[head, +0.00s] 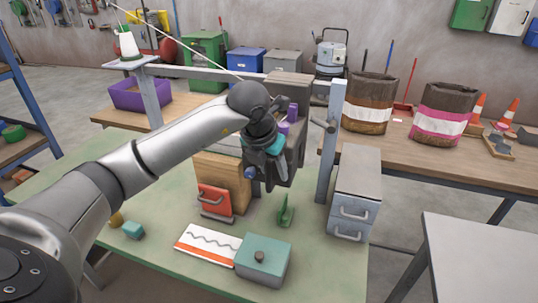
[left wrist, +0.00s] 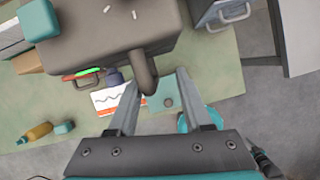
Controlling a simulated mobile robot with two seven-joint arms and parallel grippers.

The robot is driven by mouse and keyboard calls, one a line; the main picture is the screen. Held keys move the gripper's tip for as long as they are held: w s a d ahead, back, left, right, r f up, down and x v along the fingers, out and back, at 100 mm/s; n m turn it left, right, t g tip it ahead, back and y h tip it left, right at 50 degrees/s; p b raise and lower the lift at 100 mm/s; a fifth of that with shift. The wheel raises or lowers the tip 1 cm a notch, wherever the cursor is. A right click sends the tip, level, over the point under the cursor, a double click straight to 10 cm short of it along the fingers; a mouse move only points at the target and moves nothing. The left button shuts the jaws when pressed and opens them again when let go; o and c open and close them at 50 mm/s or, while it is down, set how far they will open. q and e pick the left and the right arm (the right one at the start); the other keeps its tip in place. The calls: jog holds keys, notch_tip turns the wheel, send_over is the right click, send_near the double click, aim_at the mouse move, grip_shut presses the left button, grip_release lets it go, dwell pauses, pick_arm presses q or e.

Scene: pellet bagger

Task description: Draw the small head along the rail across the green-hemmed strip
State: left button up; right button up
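The small head (head: 295,165), a dark grey box, hangs below the rail (head: 205,73) near the right post. In the left wrist view its grey body (left wrist: 95,45) fills the top, with a rounded dark handle (left wrist: 145,72) sticking out. My left gripper (head: 258,165) is in front of the head and partly hides it. Its two fingers (left wrist: 158,82) are apart, with the handle close to the left finger; I cannot tell whether they touch. I cannot make out a green hem; a white strip with an orange edge and wavy line (head: 208,244) lies on the table. My right gripper is not seen.
A teal-topped box (head: 263,260) stands beside the strip on the green table (head: 325,270). A red-fronted wooden box (head: 220,190), a green upright piece (head: 286,212) and a grey drawer unit (head: 355,195) stand nearby. Two filled bags (head: 443,112) stand on the back bench.

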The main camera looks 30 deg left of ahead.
pick_arm(q)
jog(key=v, duration=1.4)
jog(key=shift+r, duration=0.4)
jog(key=shift+s+d, duration=0.1)
jog(key=shift+d, duration=0.05)
